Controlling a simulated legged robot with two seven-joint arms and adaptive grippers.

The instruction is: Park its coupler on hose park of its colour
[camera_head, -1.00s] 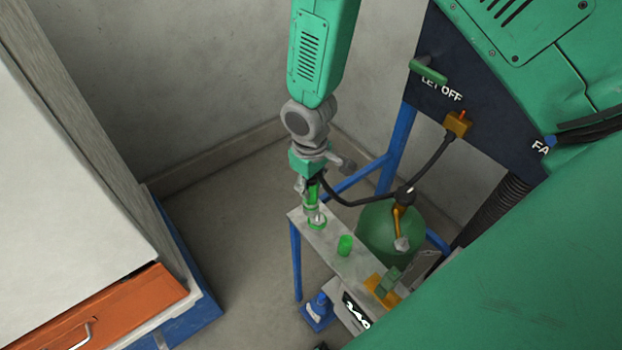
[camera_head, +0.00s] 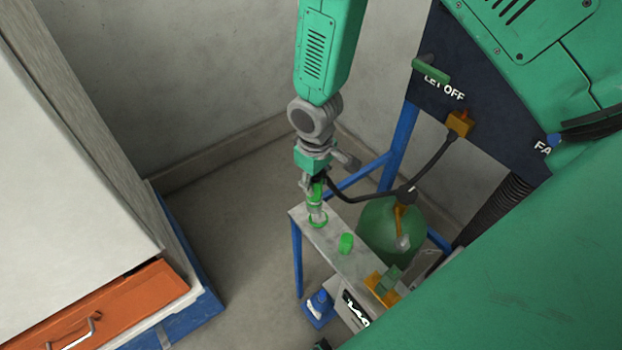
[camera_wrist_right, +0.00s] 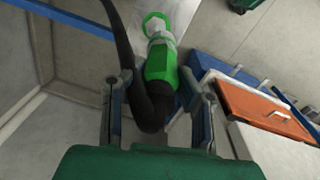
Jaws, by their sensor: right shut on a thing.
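My right gripper (camera_head: 315,184) is shut on the coupler (camera_head: 316,208), which has a green band and a pale metal end. The coupler and its green band also show between the fingers in the right wrist view (camera_wrist_right: 160,64). Its end points down at a green ring (camera_head: 317,222) on the left end of the grey bench (camera_head: 330,240); the ring also shows in the wrist view (camera_wrist_right: 156,20). I cannot tell whether the end is seated in it. A black hose (camera_head: 362,200) runs from the coupler. My left gripper is not in view.
A green cylinder (camera_head: 346,243) and a yellow block (camera_head: 382,288) stand on the bench. A round green tank (camera_head: 388,232) is behind it. The dark panel (camera_head: 425,92) with an orange fitting (camera_head: 460,122) is at right. An orange drawer (camera_head: 115,312) is at left.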

